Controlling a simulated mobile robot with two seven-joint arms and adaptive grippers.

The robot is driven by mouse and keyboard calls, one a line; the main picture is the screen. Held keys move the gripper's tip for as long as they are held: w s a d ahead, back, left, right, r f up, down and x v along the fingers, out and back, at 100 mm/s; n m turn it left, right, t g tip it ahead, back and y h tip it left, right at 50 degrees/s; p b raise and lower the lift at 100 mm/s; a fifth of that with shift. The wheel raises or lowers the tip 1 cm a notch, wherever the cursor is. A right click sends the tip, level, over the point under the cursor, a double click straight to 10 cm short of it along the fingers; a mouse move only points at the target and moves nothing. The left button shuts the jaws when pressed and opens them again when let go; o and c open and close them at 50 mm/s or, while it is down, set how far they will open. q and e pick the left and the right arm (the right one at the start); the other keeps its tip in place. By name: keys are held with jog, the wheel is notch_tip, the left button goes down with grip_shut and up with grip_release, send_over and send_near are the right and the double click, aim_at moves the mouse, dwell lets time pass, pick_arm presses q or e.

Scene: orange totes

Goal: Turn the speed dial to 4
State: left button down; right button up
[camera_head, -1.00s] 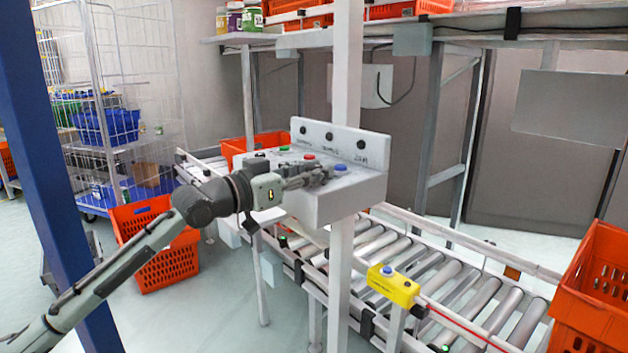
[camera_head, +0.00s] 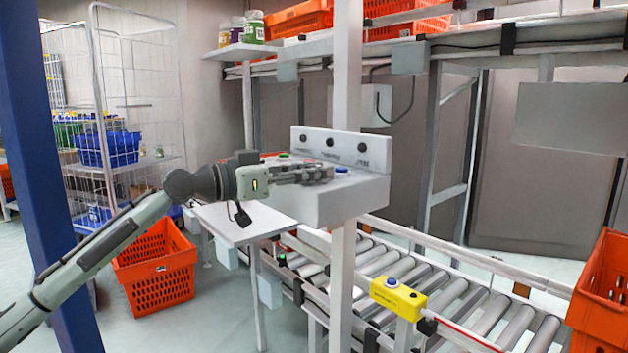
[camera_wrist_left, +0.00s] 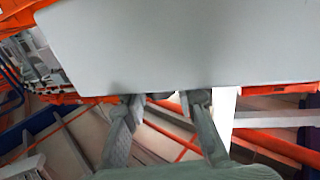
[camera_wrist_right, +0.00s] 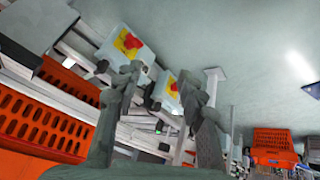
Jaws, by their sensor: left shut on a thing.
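The pale control box (camera_head: 345,205) is fixed to a white post, with several dark round fittings along its upright back panel. In the left wrist view, the fingertips (camera_wrist_left: 168,97) close around a small dark thing at the edge of a broad pale surface. No dial scale or number is readable. My right gripper (camera_wrist_right: 158,76) is open, with nothing between its fingers.
A roller conveyor (camera_head: 440,290) runs below the box, with a yellow button box (camera_head: 398,297) at its near side. Orange totes stand on the floor (camera_head: 155,270) and at the right (camera_head: 602,290). A grey ledge (camera_head: 240,225) lies under my left wrist.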

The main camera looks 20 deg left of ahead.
pick_arm(q)
jog(key=shift+f+b, duration=0.15)
jog(key=shift+b, duration=0.4)
jog(key=shift+m+g+h+b, duration=0.5)
jog(key=shift+g+b, duration=0.1)
jog(key=shift+b, duration=0.15)
pick_arm(e)
jog(key=w+a+r+n+t+y, duration=0.1)
jog(key=w+a+r+t+y, duration=0.3)
jog(key=w+a+r+t, duration=0.4)
pick_arm(q)
jog(key=shift+m+g+h+b, duration=0.4)
jog(key=shift+g+b, duration=0.1)
jog(key=shift+b, duration=0.05)
jog(key=shift+m+g+h+b, duration=0.4)
jog(key=shift+m+g+b, duration=0.1)
jog(key=shift+g+b, duration=0.1)
jog(key=shift+g, duration=0.3)
pick_arm(e)
jog(key=a+r+t+y, duration=0.2)
jog(key=a+r, duration=0.1)
jog(key=r, duration=0.4)
jog(key=a+r+t+y, duration=0.2)
jog(key=a+r+t, duration=0.1)
jog(key=r, duration=0.4)
jog(key=shift+a, duration=0.8)
jog(key=shift+s, duration=0.1)
pick_arm(q)
jog(key=c, duration=1.2)
grip_release()
